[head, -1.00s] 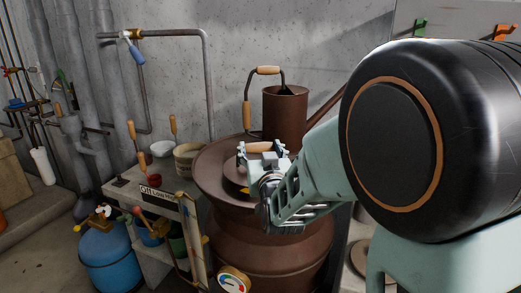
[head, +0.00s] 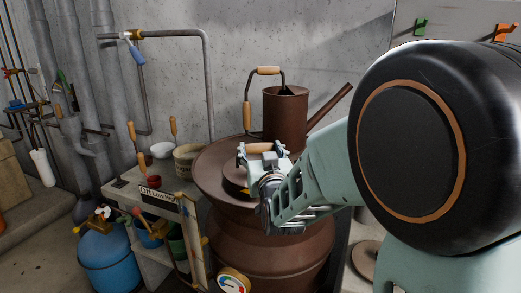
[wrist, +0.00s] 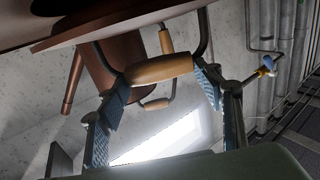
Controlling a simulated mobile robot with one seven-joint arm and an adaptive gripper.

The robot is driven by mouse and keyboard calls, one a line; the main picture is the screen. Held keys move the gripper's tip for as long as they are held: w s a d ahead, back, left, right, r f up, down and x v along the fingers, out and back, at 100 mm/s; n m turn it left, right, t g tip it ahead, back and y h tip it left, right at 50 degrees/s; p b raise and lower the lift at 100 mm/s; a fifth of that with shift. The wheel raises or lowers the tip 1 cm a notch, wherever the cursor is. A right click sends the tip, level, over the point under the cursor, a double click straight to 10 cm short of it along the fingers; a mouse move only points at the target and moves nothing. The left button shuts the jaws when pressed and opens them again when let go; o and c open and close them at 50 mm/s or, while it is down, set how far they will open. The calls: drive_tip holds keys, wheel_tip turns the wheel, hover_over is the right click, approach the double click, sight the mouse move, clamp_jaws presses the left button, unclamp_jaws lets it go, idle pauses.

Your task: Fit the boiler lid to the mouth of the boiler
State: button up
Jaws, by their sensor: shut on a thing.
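The boiler (head: 265,245) is a large brown, rusty-looking vessel with a wide flared top (head: 209,162). The boiler lid (head: 235,182) is a brown disc with a wooden bar handle (head: 263,147); it sits at or just above the boiler's top, mostly hidden by my gripper. I cannot tell whether it is seated in the mouth. My gripper (head: 262,158) is shut on the lid's handle. In the wrist view the handle (wrist: 158,69) lies between the blue finger pads, with the lid's brown underside or edge (wrist: 120,20) along the top of the picture.
A brown can with a spout (head: 285,115) stands right behind the boiler, close to my gripper. A shelf unit (head: 130,183) with bowls and tools stands left of the boiler. A blue tank (head: 105,262) is at the lower left. A concrete wall closes the back.

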drive_tip(key=shift+f+b, duration=1.25)
drive_tip(key=shift+b, duration=0.15)
drive_tip(key=o, duration=1.9)
drive_tip(key=shift+s+f, duration=0.1)
drive_tip(key=shift+f, duration=0.05)
drive_tip(key=shift+s+d, duration=0.15)
drive_tip(key=shift+s, duration=1.05)
drive_tip(key=shift+s+d, duration=0.2)
drive_tip(key=shift+s, duration=1.05)
drive_tip(key=shift+s+d, duration=0.15)
drive_tip(key=shift+s, duration=1.05)
